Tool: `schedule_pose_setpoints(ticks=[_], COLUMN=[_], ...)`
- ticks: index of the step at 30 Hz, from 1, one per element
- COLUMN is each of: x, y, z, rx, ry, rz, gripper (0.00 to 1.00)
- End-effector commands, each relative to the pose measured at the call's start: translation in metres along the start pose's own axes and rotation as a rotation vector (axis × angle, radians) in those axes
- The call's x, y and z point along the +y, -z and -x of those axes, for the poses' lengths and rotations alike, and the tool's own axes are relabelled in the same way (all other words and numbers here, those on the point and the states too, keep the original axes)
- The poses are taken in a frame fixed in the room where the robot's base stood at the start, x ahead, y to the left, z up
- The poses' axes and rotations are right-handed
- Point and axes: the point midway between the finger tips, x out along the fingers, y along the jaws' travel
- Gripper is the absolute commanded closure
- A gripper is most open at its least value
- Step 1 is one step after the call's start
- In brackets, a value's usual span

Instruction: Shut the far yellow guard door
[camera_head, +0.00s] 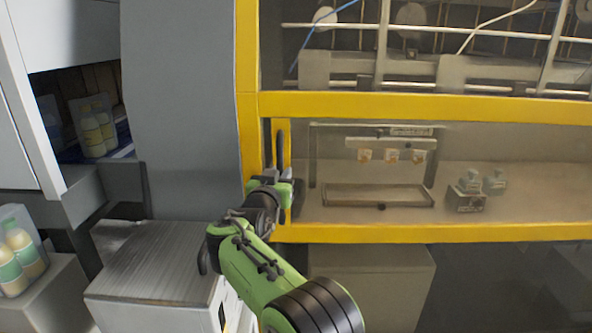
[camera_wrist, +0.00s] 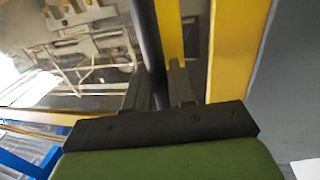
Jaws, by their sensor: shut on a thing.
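The yellow guard door (camera_head: 420,236) has a clear pane, and its left edge is beside the yellow post (camera_head: 246,80) of the machine frame. A narrow dark strip shows between door edge and post in the wrist view; I cannot tell whether the door is fully flush. A dark upright bar handle (camera_head: 281,145) is on the door's left edge. My gripper (camera_head: 284,178) is at the handle's lower part. In the wrist view its fingers (camera_wrist: 160,90) are on either side of the dark handle bar (camera_wrist: 146,40), shut on it.
A grey panel (camera_head: 185,100) stands left of the post. A light box-like cabinet (camera_head: 150,265) stands low at the left. Bottles (camera_head: 22,255) in a clear pack sit at the far left.

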Motion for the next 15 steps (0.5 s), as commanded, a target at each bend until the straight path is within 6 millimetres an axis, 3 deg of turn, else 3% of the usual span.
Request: schedule_pose_setpoints(ticks=[15], x=[-0.0072], y=[0.0003], z=[0.0012], rx=[0.002], ry=[0.002], rz=[-0.001], gripper=[1.00])
